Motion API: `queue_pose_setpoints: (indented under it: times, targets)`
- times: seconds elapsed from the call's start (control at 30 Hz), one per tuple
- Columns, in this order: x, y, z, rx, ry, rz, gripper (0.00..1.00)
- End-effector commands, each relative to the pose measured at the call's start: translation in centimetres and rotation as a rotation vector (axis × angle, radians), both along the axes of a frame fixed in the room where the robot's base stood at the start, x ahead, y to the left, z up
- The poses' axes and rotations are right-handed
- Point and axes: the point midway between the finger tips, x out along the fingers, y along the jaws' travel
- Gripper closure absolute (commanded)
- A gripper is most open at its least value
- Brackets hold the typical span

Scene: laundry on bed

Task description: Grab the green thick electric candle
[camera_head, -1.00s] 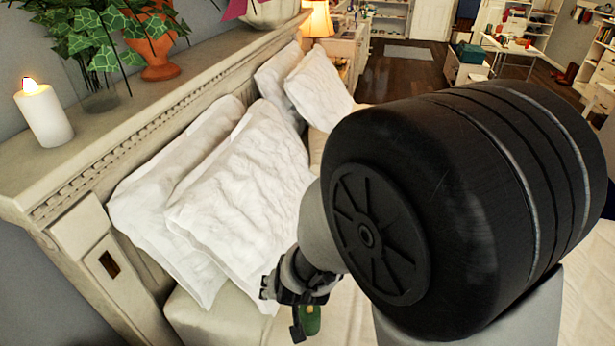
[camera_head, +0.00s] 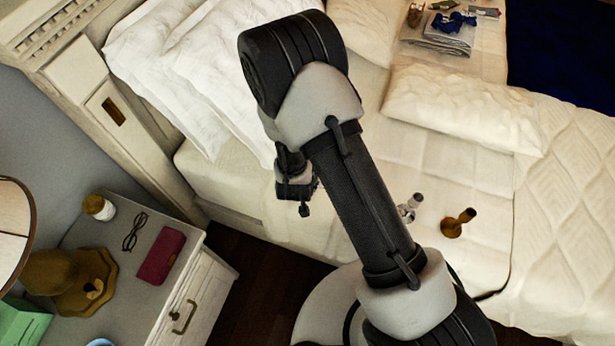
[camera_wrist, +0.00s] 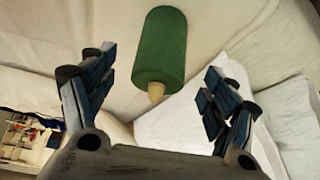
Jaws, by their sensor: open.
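The green thick candle (camera_wrist: 160,50) lies on the pale bed cover in the wrist view. Its tan wick end points down the picture toward my gripper. My gripper (camera_wrist: 160,82) is open, with one finger to the left and one to the right of the candle's line. The candle looks to be just beyond the fingers, apart from both. In the head view my gripper (camera_head: 298,194) is over the bed's near side, and I cannot see the candle there.
White pillows (camera_head: 185,70) lie against the headboard (camera_head: 75,65). On the bed stand a brown candlestick-like object (camera_head: 457,224) and a silvery one (camera_head: 410,207). A nightstand (camera_head: 190,300) at lower left holds a red case (camera_head: 160,256), glasses (camera_head: 134,232) and a lamp base (camera_head: 75,285).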

Motion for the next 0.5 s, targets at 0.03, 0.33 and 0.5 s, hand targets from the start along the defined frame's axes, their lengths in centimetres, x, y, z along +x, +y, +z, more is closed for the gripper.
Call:
queue_pose_setpoints:
  times: [0.03,0.33,0.5]
  targets:
    - [0.5,-0.2,-1.1,0.000,0.001,-0.001,0.21]
    - [1.8,-0.3,-3.1,-0.001,0.000,0.001,0.21]
    - [2.6,-0.3,-5.7,0.000,0.001,0.001,0.21]
